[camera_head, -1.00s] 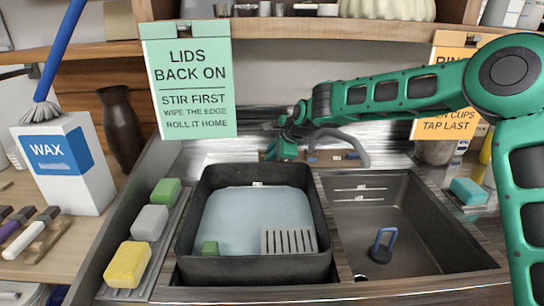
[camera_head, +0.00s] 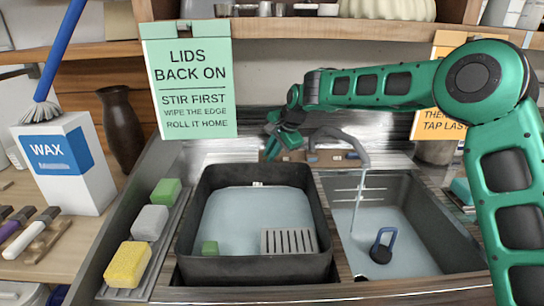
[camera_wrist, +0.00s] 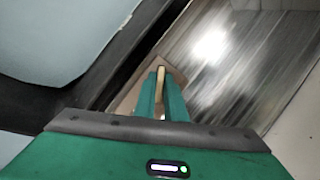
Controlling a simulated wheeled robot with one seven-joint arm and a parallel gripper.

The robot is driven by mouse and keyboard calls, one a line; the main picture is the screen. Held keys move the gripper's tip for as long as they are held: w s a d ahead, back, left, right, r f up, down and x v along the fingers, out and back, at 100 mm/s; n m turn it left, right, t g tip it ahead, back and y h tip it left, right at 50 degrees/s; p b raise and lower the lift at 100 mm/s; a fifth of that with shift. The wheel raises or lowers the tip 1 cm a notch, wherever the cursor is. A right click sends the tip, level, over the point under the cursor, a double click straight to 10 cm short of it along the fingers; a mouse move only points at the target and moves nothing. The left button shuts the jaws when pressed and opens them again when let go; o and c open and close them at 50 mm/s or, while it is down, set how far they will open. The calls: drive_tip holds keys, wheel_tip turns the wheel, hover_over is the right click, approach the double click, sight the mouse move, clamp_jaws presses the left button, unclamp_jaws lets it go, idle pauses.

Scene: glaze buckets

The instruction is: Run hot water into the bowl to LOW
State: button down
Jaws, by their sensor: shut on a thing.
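My gripper (camera_head: 272,148) is behind the basins, shut on a tan tap handle (camera_wrist: 160,85), seen end-on between the fingers in the wrist view. The grey spout (camera_head: 345,134) points over the right sink bowl (camera_head: 440,215), and a thin stream of water (camera_head: 358,200) falls from it. Pale water (camera_head: 410,240) covers that bowl's floor, below two marked lines (camera_head: 360,194) on its back wall; their labels are too small to read. A blue stopper with a loop handle (camera_head: 381,248) stands in the water, beside a dark drain hole.
Sponges (camera_head: 127,264) line the left ledge. A wax box (camera_head: 62,160) and a dark vase (camera_head: 120,130) stand further left.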

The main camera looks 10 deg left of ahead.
drive_tip(key=n+h, duration=0.1)
drive_tip(key=n, duration=0.1)
drive_tip(key=n+g+h, duration=0.1)
drive_tip(key=n, duration=0.2)
drive_tip(key=shift+w+a+r, duration=0.1)
drive_tip(key=shift+r, duration=0.05)
drive_tip(key=shift+n, duration=0.3)
idle(0.4)
drive_tip(key=c, duration=1.8)
unclamp_jaws()
drive_tip(key=shift+v, duration=3.6)
